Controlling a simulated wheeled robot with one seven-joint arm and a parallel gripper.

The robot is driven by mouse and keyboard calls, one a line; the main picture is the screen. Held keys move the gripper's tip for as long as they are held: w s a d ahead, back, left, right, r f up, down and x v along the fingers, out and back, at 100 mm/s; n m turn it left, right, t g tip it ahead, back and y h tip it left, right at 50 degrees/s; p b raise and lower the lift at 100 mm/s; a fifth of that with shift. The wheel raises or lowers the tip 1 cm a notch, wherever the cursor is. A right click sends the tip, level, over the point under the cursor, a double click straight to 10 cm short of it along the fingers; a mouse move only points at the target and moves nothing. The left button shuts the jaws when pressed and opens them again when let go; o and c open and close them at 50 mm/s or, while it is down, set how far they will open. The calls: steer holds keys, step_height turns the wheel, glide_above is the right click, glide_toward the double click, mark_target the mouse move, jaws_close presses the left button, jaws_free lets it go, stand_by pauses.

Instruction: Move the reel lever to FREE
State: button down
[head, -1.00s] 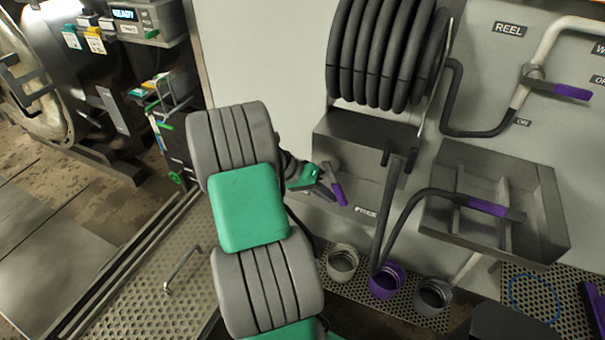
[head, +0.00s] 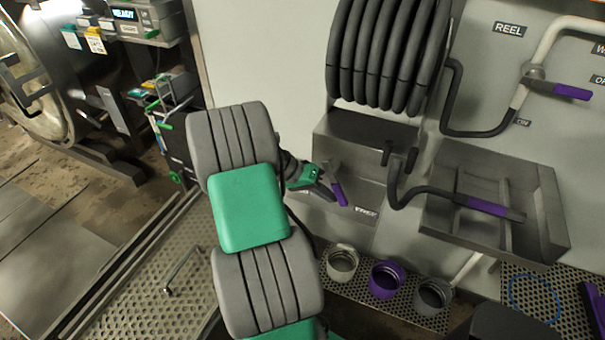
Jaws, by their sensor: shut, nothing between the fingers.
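The reel lever (head: 340,194) has a purple grip. It sits low on the front of the grey reel housing and points down, slightly right. The FREE label (head: 366,211) is just right of and below its end. My gripper (head: 326,183) is shut and empty, just left of the lever, at or against it; I cannot tell whether they touch. My green and grey arm hides part of the area to the left. The hose reel (head: 388,55) with dark coils is above the housing.
A short loop of hose (head: 396,190) runs from the reel to a purple-handled nozzle (head: 488,206) on a grey tray (head: 465,232). White, purple and grey buckets (head: 387,279) stand below on perforated flooring. A pipe valve with purple handle (head: 572,92) is upper right.

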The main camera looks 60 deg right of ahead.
stand_by(0.8)
steer(key=w+a+b, duration=0.2)
steer(key=w+a, duration=0.2)
steer(key=w, duration=0.8)
steer(key=shift+w+a, duration=0.15)
steer(key=shift+w, duration=0.2)
